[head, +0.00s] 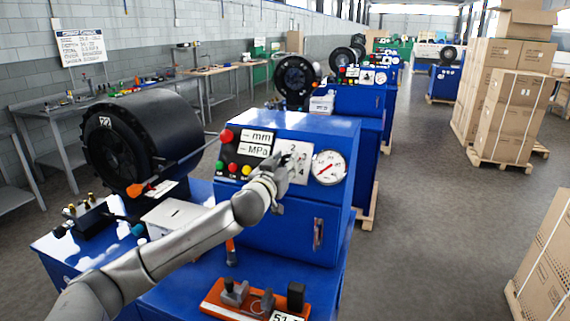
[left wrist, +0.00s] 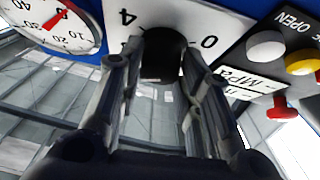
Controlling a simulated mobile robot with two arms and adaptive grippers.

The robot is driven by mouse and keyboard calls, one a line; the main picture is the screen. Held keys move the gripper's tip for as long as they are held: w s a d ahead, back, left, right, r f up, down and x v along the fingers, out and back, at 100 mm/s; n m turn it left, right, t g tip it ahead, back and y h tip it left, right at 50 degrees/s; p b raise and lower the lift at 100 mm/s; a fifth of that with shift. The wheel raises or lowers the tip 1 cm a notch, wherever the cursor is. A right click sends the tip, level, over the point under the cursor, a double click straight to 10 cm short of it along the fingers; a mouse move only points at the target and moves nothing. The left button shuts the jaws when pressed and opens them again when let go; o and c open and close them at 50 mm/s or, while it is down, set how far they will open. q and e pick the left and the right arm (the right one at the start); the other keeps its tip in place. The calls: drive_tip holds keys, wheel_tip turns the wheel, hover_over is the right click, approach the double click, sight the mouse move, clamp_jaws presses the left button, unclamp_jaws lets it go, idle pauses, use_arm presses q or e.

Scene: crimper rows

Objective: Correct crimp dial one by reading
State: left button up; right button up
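The near blue crimper (head: 300,225) has a white dial plate (head: 300,150) with numbers on its upper front. My left gripper (head: 280,178) reaches the plate and covers the dial knob in the head view. In the left wrist view the black dial knob (left wrist: 163,57) sits between the fingertips of my left gripper (left wrist: 164,66), with no clear gap on either side. The figures 4 and 0 show on the plate beside it. The display labels (head: 257,145) read "-- mm" and "-- MPa". My right gripper is not in view.
A round pressure gauge (head: 330,167) is right of the dial plate; colored buttons (head: 233,168) are left. An orange tray (head: 212,300) with a measuring tool lies in front. A sign (head: 80,45) hangs on the wall. More crimpers stand behind, and boxes (head: 500,115) on pallets stand right.

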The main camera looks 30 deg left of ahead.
use_arm(q)
drive_tip(key=shift+c, duration=1.1)
drive_tip(key=shift+m+h, duration=0.3)
drive_tip(key=shift+m, duration=0.1)
drive_tip(key=shift+a+r+m+h+p, duration=0.1)
drive_tip(key=shift+a+m+h+p, duration=0.05)
drive_tip(key=shift+m+h+p, duration=0.55)
drive_tip(key=shift+r+m+h+p, duration=0.1)
drive_tip(key=shift+m+h+p, duration=0.4)
drive_tip(key=shift+m, duration=0.6)
drive_tip(key=shift+a+m+h+p, duration=0.1)
drive_tip(key=shift+m+h+p, duration=0.6)
drive_tip(key=shift+m+p, duration=0.5)
drive_tip(key=shift+m+h+p, duration=0.5)
drive_tip(key=shift+m+p, duration=0.2)
drive_tip(key=shift+f, duration=0.2)
